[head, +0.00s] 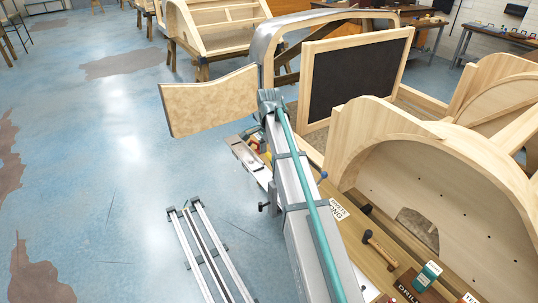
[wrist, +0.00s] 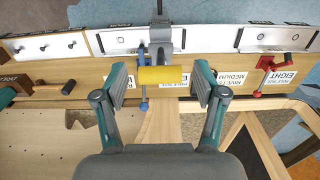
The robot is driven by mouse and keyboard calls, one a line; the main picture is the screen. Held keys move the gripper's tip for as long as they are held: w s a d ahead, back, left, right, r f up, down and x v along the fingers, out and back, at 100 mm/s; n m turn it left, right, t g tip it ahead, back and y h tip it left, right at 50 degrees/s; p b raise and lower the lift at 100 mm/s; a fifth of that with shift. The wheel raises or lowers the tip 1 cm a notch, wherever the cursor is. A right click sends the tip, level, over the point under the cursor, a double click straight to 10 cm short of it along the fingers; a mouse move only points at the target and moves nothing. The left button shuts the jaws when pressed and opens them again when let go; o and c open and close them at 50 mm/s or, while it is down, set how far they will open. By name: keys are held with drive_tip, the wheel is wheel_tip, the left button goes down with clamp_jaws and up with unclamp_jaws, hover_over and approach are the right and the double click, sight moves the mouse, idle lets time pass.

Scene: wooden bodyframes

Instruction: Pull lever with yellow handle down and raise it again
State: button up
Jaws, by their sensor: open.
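The yellow handle (wrist: 163,77) is a short horizontal cylinder in the middle of the wrist view. It sits on a dark grey lever or bracket (wrist: 160,38) that comes from the far side, at the white metal ledge. My gripper (wrist: 162,86) is open, with one finger pad on the left of the handle and one on the right. Gaps show between the pads and the handle ends, and nothing is gripped. The yellow handle cannot be made out clearly in the head view.
A blue-knobbed rod (wrist: 143,106) hangs close by the left finger. A red clamp-like part (wrist: 265,72) is on the right, and a dark-headed mallet (wrist: 66,87) is on the left. Arched wooden frames (head: 400,150) stand right in the head view; open blue floor (head: 110,140) lies left.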

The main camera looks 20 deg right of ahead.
drive_tip(key=shift+f, duration=0.75)
clamp_jaws()
